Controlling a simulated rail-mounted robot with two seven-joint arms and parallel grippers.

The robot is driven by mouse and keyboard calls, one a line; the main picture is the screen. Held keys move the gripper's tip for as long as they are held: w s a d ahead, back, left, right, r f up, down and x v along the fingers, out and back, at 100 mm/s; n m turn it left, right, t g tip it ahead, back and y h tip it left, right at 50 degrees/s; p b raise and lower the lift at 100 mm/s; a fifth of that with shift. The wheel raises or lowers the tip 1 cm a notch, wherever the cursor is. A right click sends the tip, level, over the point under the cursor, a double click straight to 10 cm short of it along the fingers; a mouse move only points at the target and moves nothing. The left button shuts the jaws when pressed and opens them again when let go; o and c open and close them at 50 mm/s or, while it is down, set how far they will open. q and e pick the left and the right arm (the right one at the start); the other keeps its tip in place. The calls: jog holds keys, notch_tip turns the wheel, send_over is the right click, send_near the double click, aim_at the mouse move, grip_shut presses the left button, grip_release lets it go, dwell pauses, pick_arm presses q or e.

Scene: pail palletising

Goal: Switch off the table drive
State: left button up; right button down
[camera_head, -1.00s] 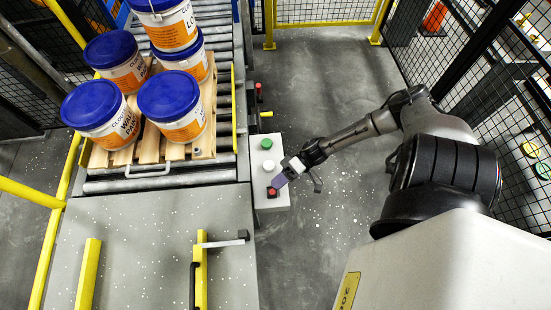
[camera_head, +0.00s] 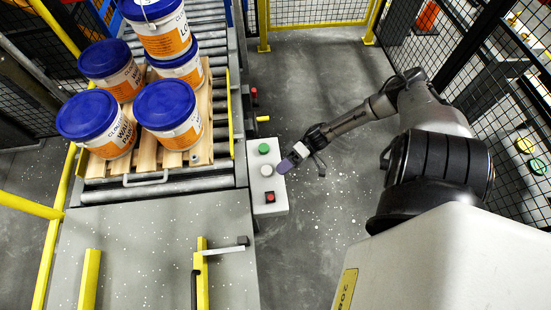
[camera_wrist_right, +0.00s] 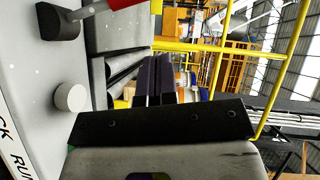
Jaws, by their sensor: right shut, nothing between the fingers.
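A grey control box (camera_head: 277,208) stands beside the conveyor with a green button (camera_head: 264,148), a white button (camera_head: 267,170) and a red button (camera_head: 270,197) on a black base. My right gripper (camera_head: 286,166) is shut and empty, near the white button at the box's right edge. In the right wrist view its dark fingers (camera_wrist_right: 154,80) show apart from the white button (camera_wrist_right: 71,97). The red button (camera_wrist_right: 84,21) on its black base shows at the top left there. I cannot tell whether any button is pressed in. My left gripper is out of view.
Pails (camera_head: 167,105) with blue lids stand on a wooden pallet (camera_head: 146,157) on the roller conveyor (camera_head: 215,55). A grey table with yellow guides (camera_head: 90,281) lies in front. Bare floor (camera_head: 330,90) lies right of the box; mesh fencing stands beyond.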

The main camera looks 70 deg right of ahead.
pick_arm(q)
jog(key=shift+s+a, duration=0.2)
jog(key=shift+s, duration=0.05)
pick_arm(e)
jog(key=v, duration=0.7)
jog(key=shift+s+a, duration=0.25)
jog(key=shift+s, duration=0.1)
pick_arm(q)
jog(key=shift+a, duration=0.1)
pick_arm(e)
jog(key=shift+r, duration=0.1)
